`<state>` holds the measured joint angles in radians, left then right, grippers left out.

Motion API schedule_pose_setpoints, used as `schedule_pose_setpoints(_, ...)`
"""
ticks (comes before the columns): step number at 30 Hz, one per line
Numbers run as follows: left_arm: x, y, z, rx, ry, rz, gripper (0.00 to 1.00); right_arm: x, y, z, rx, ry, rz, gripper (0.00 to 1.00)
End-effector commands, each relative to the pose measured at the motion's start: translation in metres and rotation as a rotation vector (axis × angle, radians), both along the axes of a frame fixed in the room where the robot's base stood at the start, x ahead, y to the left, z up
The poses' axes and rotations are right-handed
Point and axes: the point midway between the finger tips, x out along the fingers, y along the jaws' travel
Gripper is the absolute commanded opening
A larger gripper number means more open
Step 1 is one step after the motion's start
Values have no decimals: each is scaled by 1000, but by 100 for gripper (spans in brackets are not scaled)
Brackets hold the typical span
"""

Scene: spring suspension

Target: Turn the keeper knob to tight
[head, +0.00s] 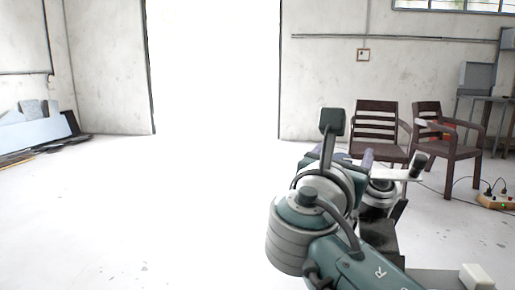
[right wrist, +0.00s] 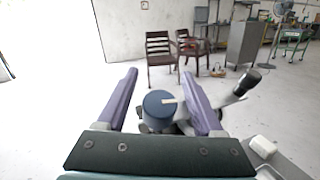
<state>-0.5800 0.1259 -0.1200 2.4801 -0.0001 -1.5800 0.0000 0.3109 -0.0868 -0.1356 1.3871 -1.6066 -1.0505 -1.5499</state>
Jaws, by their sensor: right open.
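The keeper knob (right wrist: 160,103), as I take it, is a dark blue round cap with a pale line pointing right across its top. My right gripper (right wrist: 159,75) is open, with its two purple fingers on either side of the knob. The left finger stands clear of it; I cannot tell whether the right one touches. In the head view my right gripper (head: 342,155) is partly hidden by its own wrist, and the knob does not show there. A pale lever with a black grip (right wrist: 247,81) reaches out to the right of the knob. My left gripper is not in view.
A white block (head: 477,276) lies to the right of my forearm. Two brown chairs (head: 377,125) stand against the back wall, with an orange power strip (head: 497,201) on the floor nearby. The floor to the left is open, apart from grey panels (head: 40,130) by the wall.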

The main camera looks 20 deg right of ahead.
Motion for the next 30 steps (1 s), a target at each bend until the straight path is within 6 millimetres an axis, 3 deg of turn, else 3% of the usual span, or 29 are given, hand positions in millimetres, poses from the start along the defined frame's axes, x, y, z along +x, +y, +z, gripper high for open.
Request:
schedule_pose_setpoints(5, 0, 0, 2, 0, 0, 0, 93, -10, 14, -1, 2, 2, 1, 69)
schedule_pose_setpoints(12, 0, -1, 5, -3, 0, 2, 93, -41, 53, -5, 3, 2, 3, 69)
schedule_pose_setpoints(18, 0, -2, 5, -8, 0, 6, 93, -58, 74, -6, 2, 0, 1, 69)
schedule_pose_setpoints(30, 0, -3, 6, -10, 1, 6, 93, -62, 77, -6, 6, -2, -1, 69)
